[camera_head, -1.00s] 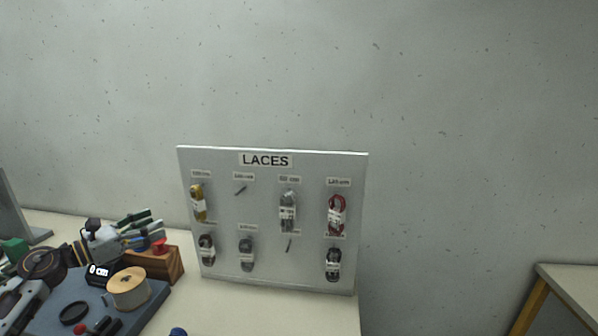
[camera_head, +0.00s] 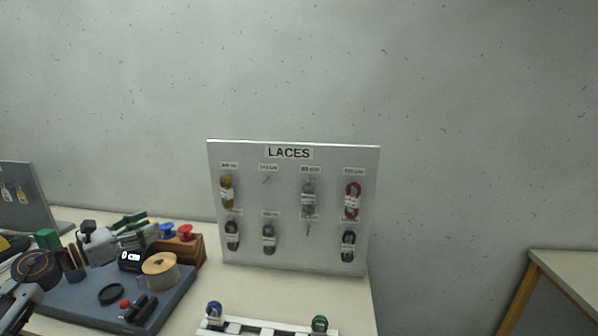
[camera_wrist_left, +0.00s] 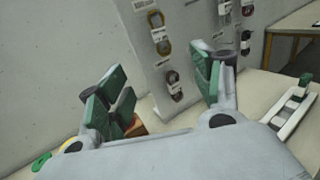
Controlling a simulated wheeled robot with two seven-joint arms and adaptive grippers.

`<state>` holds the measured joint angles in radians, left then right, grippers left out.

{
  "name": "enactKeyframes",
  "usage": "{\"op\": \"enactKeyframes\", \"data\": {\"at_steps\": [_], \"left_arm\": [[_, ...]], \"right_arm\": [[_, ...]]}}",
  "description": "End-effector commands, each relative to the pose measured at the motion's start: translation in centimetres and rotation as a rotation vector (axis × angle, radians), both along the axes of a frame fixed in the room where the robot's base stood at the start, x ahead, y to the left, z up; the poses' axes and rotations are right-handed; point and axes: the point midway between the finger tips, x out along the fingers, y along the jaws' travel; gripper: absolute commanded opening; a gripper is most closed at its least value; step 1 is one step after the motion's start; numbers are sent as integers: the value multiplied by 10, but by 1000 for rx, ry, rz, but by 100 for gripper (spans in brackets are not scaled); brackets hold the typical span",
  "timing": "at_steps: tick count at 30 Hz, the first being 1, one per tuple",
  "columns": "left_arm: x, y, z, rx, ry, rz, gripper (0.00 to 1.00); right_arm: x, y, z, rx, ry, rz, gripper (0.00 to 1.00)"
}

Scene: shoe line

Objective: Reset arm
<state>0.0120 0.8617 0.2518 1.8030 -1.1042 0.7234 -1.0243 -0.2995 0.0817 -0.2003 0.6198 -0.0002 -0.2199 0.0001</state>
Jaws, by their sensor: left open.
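My left gripper (camera_head: 142,229), grey with green finger pads, reaches in from the left in the head view. It is just left of a small wooden box (camera_head: 190,256) with a blue spool (camera_head: 167,230) and a red spool (camera_head: 185,232). In the left wrist view its two fingers (camera_wrist_left: 160,85) are spread wide with nothing between them. The lace board (camera_head: 290,245) stands beyond them. My right gripper is in neither view.
The board, headed LACES, holds several lace bundles, including a red one (camera_head: 352,200). A white rack (camera_head: 265,328) lies in front of the board. Another table (camera_head: 570,275) stands right.

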Motion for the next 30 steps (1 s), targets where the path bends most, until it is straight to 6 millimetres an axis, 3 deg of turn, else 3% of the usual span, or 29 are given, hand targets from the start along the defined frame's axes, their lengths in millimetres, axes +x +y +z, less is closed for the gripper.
{"op": "enactKeyframes", "data": {"at_steps": [19, 30], "left_arm": [[2, -12, -2, -174, 14, 46, 66], [2, -24, -11, -511, 65, 143, 66]], "right_arm": [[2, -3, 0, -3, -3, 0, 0], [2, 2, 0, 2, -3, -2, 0]]}}
